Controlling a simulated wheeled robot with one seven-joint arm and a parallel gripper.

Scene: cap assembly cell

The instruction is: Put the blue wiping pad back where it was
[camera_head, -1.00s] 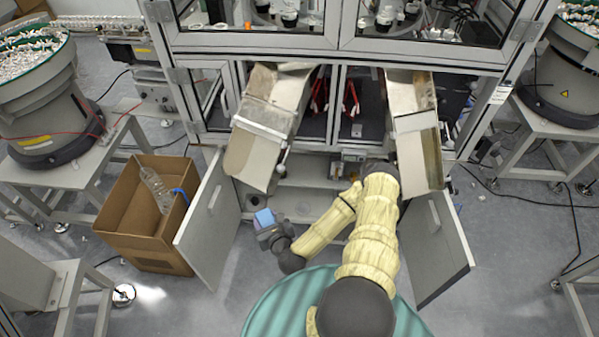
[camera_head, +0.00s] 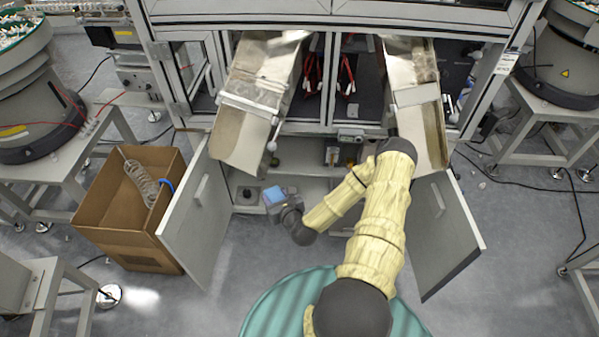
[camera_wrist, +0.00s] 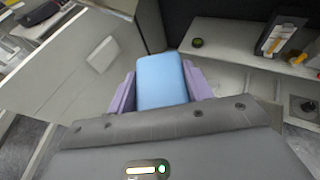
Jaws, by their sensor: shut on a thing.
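The blue wiping pad (camera_wrist: 162,80) sits between the two purple fingers of my gripper (camera_wrist: 160,92) in the wrist view. My gripper is shut on it. In the head view the pad (camera_head: 273,195) and my gripper (camera_head: 275,203) are in front of the open lower cabinet (camera_head: 250,190), beside the left door (camera_head: 190,215). The pad is in the air, apart from the shelf as far as I can tell. The place where the pad was before cannot be told from these frames.
The open right door (camera_head: 435,230) stands beside my arm. Metal chutes (camera_head: 262,95) (camera_head: 412,100) hang above the opening. A dark round item (camera_wrist: 197,43) and a dark holder (camera_wrist: 278,38) are on the shelf.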

